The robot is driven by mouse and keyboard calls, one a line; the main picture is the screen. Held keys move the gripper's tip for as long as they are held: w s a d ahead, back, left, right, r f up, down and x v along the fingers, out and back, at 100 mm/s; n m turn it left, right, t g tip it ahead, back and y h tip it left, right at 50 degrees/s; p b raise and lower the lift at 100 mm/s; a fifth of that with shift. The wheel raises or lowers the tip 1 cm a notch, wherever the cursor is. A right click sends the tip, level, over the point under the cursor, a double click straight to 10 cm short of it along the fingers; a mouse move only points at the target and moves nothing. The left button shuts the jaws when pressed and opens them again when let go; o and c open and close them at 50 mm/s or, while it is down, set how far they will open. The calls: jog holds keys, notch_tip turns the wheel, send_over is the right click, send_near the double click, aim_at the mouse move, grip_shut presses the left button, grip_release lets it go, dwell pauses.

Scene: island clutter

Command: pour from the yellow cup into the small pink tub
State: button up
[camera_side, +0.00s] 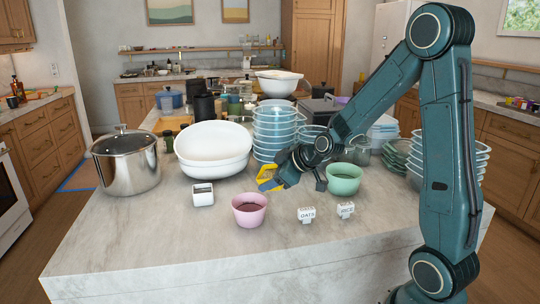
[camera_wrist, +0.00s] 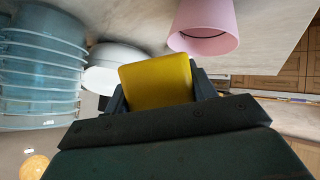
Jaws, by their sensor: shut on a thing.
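The yellow cup (camera_side: 268,178) is held in my gripper (camera_side: 281,181), up above the counter and tilted in the side view. In the wrist view the yellow cup (camera_wrist: 157,83) sits between the two dark fingers of my gripper (camera_wrist: 157,92). What is inside it is hidden. The small pink tub (camera_side: 249,211) stands upright on the counter near the front, below and left of the cup, apart from it. Dark contents show inside the tub. It also shows in the wrist view (camera_wrist: 204,25), at the top right.
A green bowl (camera_side: 343,179) stands just right of my gripper. Stacked glass bowls (camera_side: 275,133) and large white bowls (camera_side: 213,150) stand behind. A small white square pot (camera_side: 203,194), an OATS label (camera_side: 306,215) and another label (camera_side: 346,210) are near the tub. The front counter is clear.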

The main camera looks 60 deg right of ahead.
dwell(0.3)
jog(key=shift+w+a+f+n+g+h, duration=0.2)
jog(key=shift+w+a+n+g+h, duration=0.1)
jog(key=shift+a+g+h, duration=0.15)
dwell(0.6)
jog(key=shift+w+a+f+n+g+h, duration=0.2)
jog(key=shift+w+a+n+g+h, duration=0.05)
jog(key=shift+a+n+h, duration=0.1)
jog(key=shift+a+f+g+h, duration=0.1)
jog(key=shift+f+g+h, duration=0.05)
jog(key=shift+g+h, duration=0.15)
dwell(0.3)
jog(key=shift+w+f+n+h, duration=0.1)
jog(key=shift+f+n+h, duration=0.05)
jog(key=shift+n+h, duration=0.15)
jog(key=shift+g, duration=0.3)
jog(key=shift+a, duration=0.1)
